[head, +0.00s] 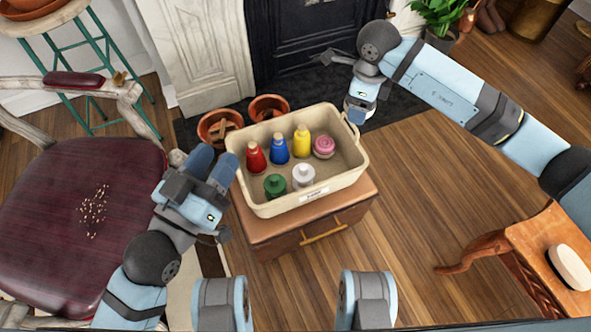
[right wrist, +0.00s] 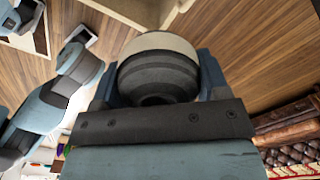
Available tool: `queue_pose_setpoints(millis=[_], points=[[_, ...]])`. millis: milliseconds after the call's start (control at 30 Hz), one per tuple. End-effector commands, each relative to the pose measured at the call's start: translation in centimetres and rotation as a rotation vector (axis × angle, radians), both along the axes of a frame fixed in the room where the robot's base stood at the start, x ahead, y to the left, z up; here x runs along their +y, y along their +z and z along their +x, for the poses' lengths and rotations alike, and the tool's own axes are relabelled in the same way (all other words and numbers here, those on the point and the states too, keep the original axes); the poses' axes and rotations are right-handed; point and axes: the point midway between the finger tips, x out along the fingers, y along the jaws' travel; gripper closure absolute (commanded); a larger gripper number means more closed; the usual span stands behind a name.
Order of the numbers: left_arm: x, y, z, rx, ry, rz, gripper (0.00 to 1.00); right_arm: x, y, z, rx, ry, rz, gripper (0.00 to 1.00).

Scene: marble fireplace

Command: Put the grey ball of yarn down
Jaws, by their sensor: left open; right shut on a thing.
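In the right wrist view, a round thing (right wrist: 160,72), dark grey with a pale band on top, sits between the blue fingers of my right gripper (right wrist: 158,80). It fits the grey ball of yarn, though its texture is unclear. In the head view, my right gripper (head: 358,110) is by the back right corner of a cream bin (head: 352,178). What it holds cannot be made out there. My left gripper (head: 212,165) is open and empty at the bin's left side, its blue fingers apart.
The bin stands on a small wooden cabinet (head: 275,240) and holds several coloured items, including a pale one (head: 303,175). Terracotta pots (head: 220,125) stand behind it. A chair (head: 80,225) is at left, a wooden stool (head: 545,245) at right. Floor right of the cabinet is clear.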

Motion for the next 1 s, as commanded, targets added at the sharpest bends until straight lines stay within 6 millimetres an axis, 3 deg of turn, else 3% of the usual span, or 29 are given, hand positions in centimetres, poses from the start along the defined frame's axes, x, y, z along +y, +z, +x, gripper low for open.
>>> queue_pose_setpoints(millis=[200,400,567,800,1000], points=[[-0.2,-0.1,-0.1,-0.004,-0.008,-0.005,0.57,2.1,-1.9,-0.5,0.001,-0.468,0.002,0.56],[-0.2,-0.2,-0.1,-0.005,-0.012,-0.007,0.57,3.0,-2.7,-0.7,0.000,-0.689,0.002,0.56],[-0.3,-1.3,0.0,0.017,-0.019,0.005,0.57,3.1,-5.0,-0.8,0.003,-0.730,0.002,0.56],[-0.5,-4.5,0.1,0.103,-0.048,0.051,0.57,3.1,-11.6,-0.8,0.003,-0.728,0.001,0.56],[-0.7,-6.8,0.1,0.172,-0.073,0.087,0.57,3.1,-15.8,-0.7,0.001,-0.728,0.001,0.56]])
